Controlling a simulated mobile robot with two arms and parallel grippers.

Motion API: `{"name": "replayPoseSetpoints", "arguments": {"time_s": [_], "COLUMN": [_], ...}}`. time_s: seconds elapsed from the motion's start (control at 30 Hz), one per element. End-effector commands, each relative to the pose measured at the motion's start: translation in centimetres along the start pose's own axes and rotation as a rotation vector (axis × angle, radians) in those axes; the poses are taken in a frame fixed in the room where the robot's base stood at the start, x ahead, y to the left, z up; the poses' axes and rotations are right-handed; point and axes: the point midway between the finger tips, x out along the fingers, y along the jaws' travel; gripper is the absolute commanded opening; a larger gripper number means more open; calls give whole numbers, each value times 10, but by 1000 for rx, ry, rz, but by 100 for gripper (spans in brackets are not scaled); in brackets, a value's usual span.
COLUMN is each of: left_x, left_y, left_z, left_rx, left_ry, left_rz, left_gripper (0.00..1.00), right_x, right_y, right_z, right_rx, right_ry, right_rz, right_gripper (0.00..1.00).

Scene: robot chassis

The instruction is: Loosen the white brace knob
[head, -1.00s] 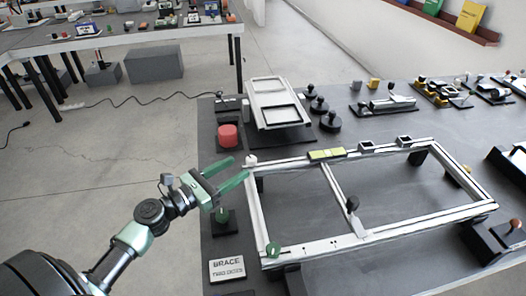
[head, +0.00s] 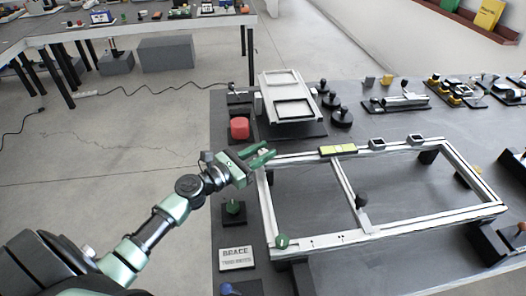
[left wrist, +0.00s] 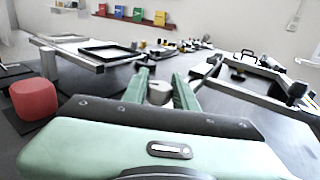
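The white brace knob (head: 265,152) sits at the far left corner of the light frame (head: 267,205). My left gripper (head: 268,154) is at that corner with its two green fingers apart, one on each side of the knob. In the left wrist view the knob (left wrist: 160,93) shows pale grey between the fingertips (left wrist: 161,80). I cannot tell whether the fingers touch it. The knob is partly hidden by the fingers in the head view. My right gripper is not in view.
A green knob (head: 282,241) is on the frame's near left corner and a black knob (head: 361,200) on its crossbar. A red block (head: 239,128) and a "BRACE" sign (head: 236,258) stand along the table's left edge. A raised panel (head: 289,95) lies behind the frame.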

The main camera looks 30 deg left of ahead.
Motion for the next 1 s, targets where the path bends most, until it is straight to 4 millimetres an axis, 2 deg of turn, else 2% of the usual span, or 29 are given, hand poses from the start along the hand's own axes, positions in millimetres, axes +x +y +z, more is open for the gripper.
{"name": "replayPoseSetpoints", "arguments": {"time_s": [0.17,0.4,0.5,0.7,1.0], "left_x": [0,0,0,0,0], "left_y": [-1,-2,-1,0,0], "left_z": [2,6,4,1,0], "left_rx": [-3,-12,-9,-3,1], "left_ry": [-1,-2,-2,-1,0], "left_rz": [13,207,298,395,401], "left_gripper": [0,0,0,0,0], "right_x": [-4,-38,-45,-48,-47], "right_y": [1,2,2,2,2], "right_z": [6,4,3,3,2], "right_rx": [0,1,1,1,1], "right_ry": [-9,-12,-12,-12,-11], "right_rz": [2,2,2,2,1], "right_gripper": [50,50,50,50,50]}}
